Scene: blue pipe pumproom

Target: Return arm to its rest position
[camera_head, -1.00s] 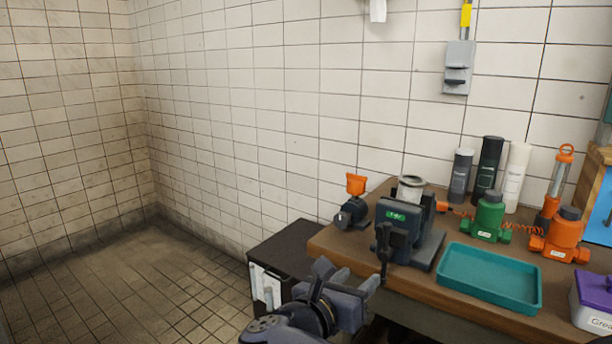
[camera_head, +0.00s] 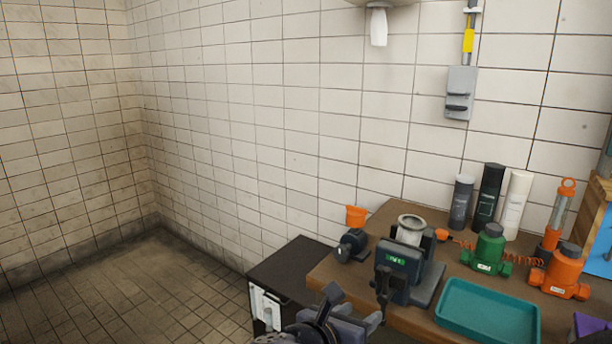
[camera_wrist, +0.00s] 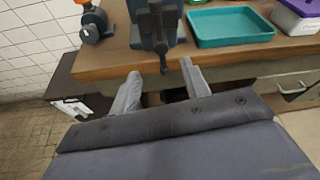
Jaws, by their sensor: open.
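My gripper shows in the wrist view (camera_wrist: 160,92), with its two grey fingers spread apart and nothing between them. The fingers point toward the front edge of the wooden workbench (camera_wrist: 110,66), below the dark vise (camera_wrist: 155,25). In the head view part of my arm shows at the bottom, in front of the bench's left end; the fingertips are hard to make out there. The vise (camera_head: 405,268) stands on the bench with a pale metal cylinder (camera_head: 411,228) at its back.
On the bench are a teal tray (camera_head: 487,283), a green pump (camera_head: 488,250), an orange pump (camera_head: 562,272) and several bottles (camera_head: 490,197). A dark cabinet (camera_head: 292,268) stands left of the bench. The tiled floor (camera_head: 130,290) farther left is clear.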

